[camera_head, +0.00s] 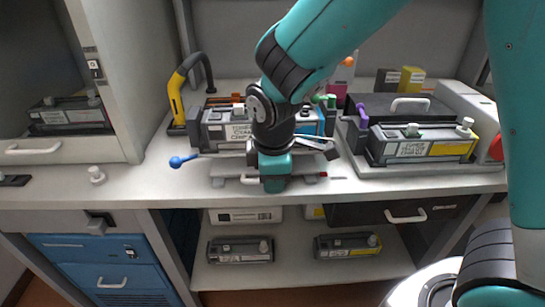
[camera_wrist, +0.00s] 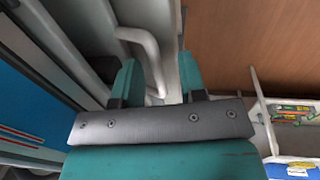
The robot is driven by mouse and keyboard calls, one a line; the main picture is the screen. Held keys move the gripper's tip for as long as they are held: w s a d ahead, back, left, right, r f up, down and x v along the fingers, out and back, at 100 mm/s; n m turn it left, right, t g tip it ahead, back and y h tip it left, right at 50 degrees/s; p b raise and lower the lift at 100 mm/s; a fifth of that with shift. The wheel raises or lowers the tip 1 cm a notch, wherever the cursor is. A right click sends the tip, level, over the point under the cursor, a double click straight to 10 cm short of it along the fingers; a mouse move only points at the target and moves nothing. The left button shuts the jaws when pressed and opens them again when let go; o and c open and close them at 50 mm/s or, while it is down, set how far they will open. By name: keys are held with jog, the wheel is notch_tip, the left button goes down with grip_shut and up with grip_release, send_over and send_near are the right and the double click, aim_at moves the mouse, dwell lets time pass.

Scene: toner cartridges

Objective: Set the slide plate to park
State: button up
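The slide plate (camera_head: 226,170) is a pale plate at the front of the middle station on the bench. A white handle (camera_head: 249,180) shows low at its front, partly hidden by my gripper (camera_head: 276,186). In the wrist view my gripper (camera_wrist: 157,82) has its two teal fingers well apart. The bent white handle (camera_wrist: 148,45) shows between and beyond the fingertips, nearer the left finger. I cannot tell whether a finger touches it. No park mark is readable; a small red mark (camera_head: 323,175) shows right of my gripper.
A blue-knobbed lever (camera_head: 177,162) sticks out left of the plate. A toner cartridge (camera_head: 228,132) sits in the station behind my arm. Another cartridge (camera_head: 415,147) stands in the right-hand unit. A white knob (camera_head: 96,174) stands on the clear left bench. Cartridges lie on the shelf below.

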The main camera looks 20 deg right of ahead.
jog(key=s+a+r+p, duration=0.1)
jog(key=s+r+p, duration=0.1)
jog(key=r, duration=1.5)
jog(key=shift+s, duration=0.5)
jog(key=s+r+m+g+y+p, duration=0.1)
jog(key=s+m+y+p, duration=0.3)
jog(key=s, duration=1)
jog(key=m+g+p, duration=0.1)
jog(key=m, duration=0.2)
jog(key=shift+r+m+y+p, duration=0.3)
jog(key=shift+r+y, duration=0.05)
jog(key=shift+y, duration=0.05)
